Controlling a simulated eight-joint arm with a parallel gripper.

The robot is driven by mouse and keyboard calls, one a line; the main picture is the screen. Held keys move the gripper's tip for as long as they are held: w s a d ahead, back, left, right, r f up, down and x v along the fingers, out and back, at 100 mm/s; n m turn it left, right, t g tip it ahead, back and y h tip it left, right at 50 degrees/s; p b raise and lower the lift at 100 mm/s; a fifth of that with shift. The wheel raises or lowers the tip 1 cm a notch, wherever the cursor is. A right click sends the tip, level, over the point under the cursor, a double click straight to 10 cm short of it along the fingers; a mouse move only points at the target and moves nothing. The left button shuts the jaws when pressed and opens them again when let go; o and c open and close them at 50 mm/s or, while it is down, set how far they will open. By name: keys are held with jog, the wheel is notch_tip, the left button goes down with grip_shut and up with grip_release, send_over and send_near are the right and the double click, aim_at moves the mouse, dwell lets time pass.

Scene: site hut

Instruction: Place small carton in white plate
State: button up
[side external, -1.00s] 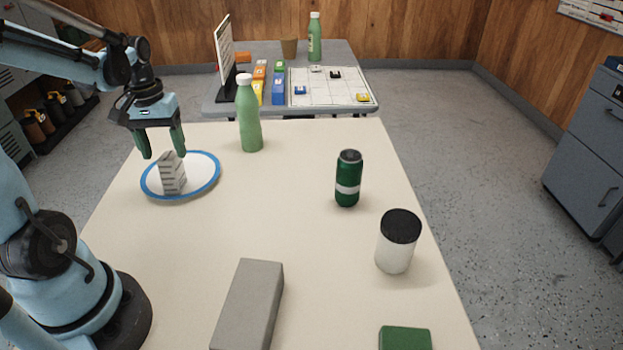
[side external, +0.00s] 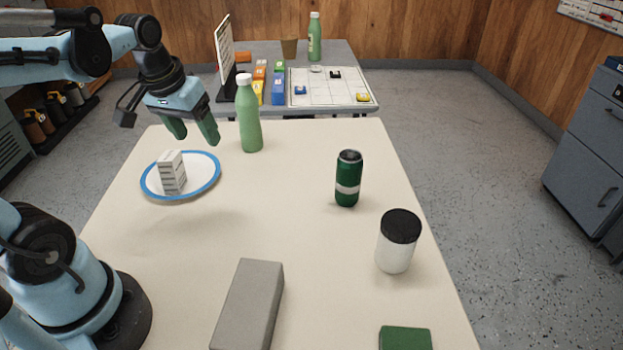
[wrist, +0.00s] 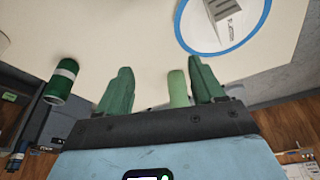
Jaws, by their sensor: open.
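The small carton (side external: 171,173), white with grey stripes, stands upright on the white plate (side external: 207,172), which has a blue rim. The wrist view shows part of the carton (wrist: 221,14) on the plate (wrist: 253,22) at the top right. My gripper (side external: 196,139) is open and empty, raised above and to the right of the carton, apart from it. Its two green fingers (wrist: 160,92) show spread in the wrist view.
A green bottle (side external: 249,118) stands close to the right of my gripper. A green can (side external: 348,180), a black-lidded jar (side external: 397,243), a grey block (side external: 250,305) and a green block (side external: 405,339) are elsewhere on the table. The table's middle is clear.

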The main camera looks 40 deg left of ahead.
jog(key=d+f+m+t+h, duration=0.1)
jog(key=d+m+t, duration=0.3)
jog(key=d, duration=0.6)
jog(key=shift+f+m, duration=0.3)
jog(key=shift+f, duration=0.1)
